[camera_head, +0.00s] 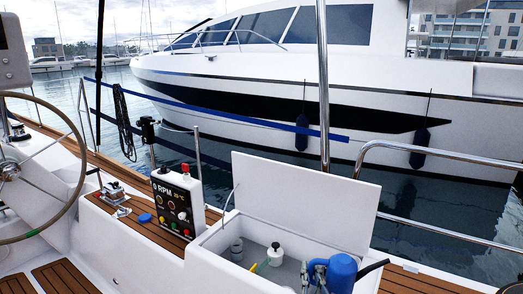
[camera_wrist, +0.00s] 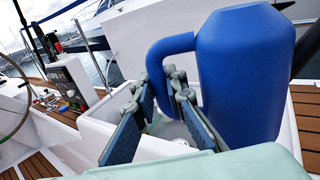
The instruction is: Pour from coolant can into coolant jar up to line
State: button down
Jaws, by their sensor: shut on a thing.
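The blue coolant can (camera_head: 342,274) is at the lower right of the head view, with a dark spout pointing right. My gripper (camera_head: 318,268) is at its left side, shut on the can's handle. In the wrist view the can (camera_wrist: 245,75) looks upright and large, and my gripper's fingers (camera_wrist: 172,80) are at the lower end of its handle. In the open locker, a white container with a dark cap (camera_head: 275,256) and a greyish, translucent-looking container (camera_head: 237,250) stand apart. I cannot tell for sure which is the coolant jar; no fill line can be made out.
The locker's raised white lid (camera_head: 305,205) stands behind the can. A small yellow item (camera_head: 254,267) lies inside the locker (camera_head: 213,240). A control box (camera_head: 178,203) stands left of it, and a vertical metal pole (camera_head: 323,90) rises behind the lid.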

notch_tip(320, 180, up, 18)
jog(key=p, duration=1.6)
jog(key=shift+w, duration=0.15)
